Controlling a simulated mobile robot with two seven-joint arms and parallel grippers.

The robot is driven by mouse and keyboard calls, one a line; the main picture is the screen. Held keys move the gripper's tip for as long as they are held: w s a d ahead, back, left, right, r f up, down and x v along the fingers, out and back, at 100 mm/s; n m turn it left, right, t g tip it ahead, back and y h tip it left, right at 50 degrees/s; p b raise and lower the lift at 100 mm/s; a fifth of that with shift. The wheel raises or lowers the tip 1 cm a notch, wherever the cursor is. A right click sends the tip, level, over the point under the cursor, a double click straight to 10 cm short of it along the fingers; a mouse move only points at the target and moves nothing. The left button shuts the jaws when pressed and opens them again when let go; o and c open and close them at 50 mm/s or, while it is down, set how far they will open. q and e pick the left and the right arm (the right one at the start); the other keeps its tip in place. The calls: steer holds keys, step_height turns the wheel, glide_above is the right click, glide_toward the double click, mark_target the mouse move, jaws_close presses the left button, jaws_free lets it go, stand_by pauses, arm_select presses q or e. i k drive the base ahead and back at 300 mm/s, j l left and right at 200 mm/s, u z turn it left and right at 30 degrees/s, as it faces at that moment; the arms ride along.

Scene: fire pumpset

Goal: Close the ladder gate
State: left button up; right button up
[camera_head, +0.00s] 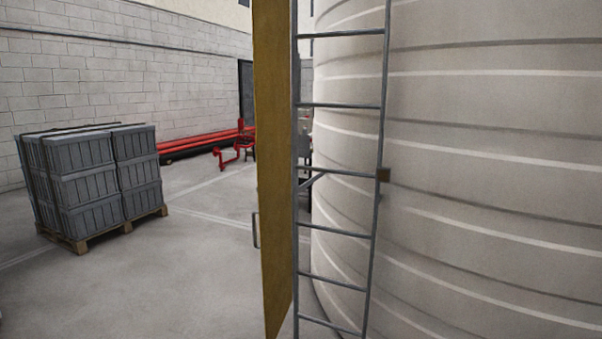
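A tall, narrow yellow panel (272,150), which looks like the ladder gate, stands just left of the ladder. I see it at a steep angle, swung out from the ladder front, so the rungs are uncovered. A small grey handle (256,230) sticks out from its left side. The grey metal ladder (340,105) rises upright against a large pale tank. The panel's top and the ladder's top are out of frame. Neither of my grippers is in view.
The ribbed tank (480,170) fills the right side. Stacked grey crates (100,175) stand on a wooden pallet (105,236) at the left. Red pipes (200,140) lie along the brick wall. The concrete floor (190,270) between pallet and panel is clear.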

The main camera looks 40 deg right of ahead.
mark_target(271, 19)
steer(key=i+j+z, duration=0.25)
steer(key=z, duration=0.15)
steer(key=i+j+z, duration=0.55)
steer(key=j+z, duration=0.15)
steer(key=z, duration=0.15)
steer(key=i+j+z, duration=0.1)
steer(key=j+z, duration=0.3)
steer(key=i+j+z, duration=0.1)
steer(key=j+z, duration=0.35)
steer(key=j, duration=0.45)
